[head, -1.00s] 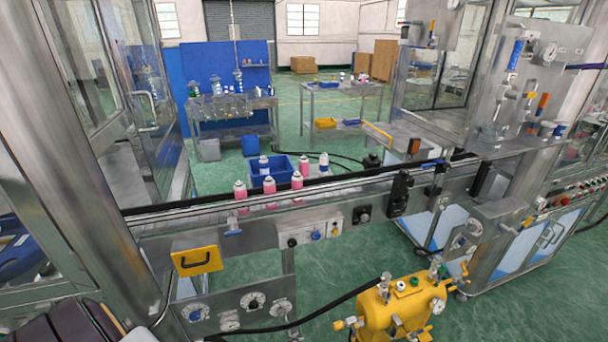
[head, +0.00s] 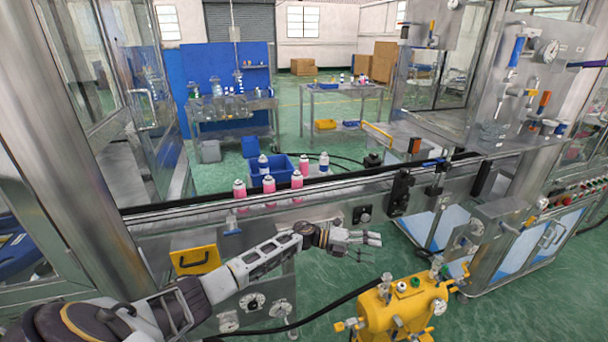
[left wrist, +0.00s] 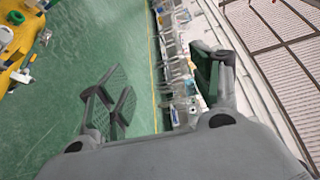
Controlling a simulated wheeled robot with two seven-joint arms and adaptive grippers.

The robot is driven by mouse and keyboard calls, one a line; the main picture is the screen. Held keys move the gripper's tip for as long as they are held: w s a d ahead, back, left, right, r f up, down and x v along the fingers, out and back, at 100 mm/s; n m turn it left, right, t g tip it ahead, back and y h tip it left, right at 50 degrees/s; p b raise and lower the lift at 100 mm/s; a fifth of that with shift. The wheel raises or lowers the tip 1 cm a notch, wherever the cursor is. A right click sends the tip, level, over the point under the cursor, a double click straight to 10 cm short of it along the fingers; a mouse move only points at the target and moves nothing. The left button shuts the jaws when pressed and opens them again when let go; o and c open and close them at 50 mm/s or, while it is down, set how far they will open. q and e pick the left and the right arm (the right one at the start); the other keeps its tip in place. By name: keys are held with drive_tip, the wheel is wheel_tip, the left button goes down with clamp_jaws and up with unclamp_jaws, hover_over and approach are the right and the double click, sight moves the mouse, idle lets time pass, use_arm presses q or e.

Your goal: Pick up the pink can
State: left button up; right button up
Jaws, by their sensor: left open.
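Several pink cans with white tops stand upright in the head view. Three are at the conveyor's near edge: a left one (head: 240,190), a middle one (head: 269,187) and a right one (head: 297,183). Another pink can (head: 304,165) stands behind them. My left gripper (head: 372,243) is open and empty, in front of the conveyor and lower than the cans, to their right. Its open fingers also show in the left wrist view (left wrist: 165,95), with no can between them. My right gripper is not in view.
The conveyor (head: 400,178) runs across the view. White-and-blue cans (head: 324,163) and a blue bin (head: 285,168) are by the pink cans. A yellow machine (head: 400,308) stands below my left gripper.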

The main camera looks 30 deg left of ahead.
use_arm(q)
drive_tip(key=s+a+r+m+g+y, duration=0.1)
drive_tip(key=s+r+m+g+y, duration=0.35)
drive_tip(key=r+m+g, duration=0.4)
drive_tip(key=s+a+r+m+t+y+b, duration=0.1)
drive_tip(key=s+a+r+m+y, duration=0.2)
drive_tip(key=a+r+y, duration=0.2)
drive_tip(key=s+a+r+m+t+y, duration=0.1)
drive_tip(key=s+a+r+m+y, duration=0.2)
drive_tip(key=a, duration=0.9)
wheel_tip(320, 180, up, 5)
drive_tip(key=s+y, duration=0.1)
drive_tip(key=y, duration=0.2)
drive_tip(key=shift+s+a+b, duration=0.2)
drive_tip(key=shift+s+b, duration=0.1)
drive_tip(key=shift+b, duration=0.1)
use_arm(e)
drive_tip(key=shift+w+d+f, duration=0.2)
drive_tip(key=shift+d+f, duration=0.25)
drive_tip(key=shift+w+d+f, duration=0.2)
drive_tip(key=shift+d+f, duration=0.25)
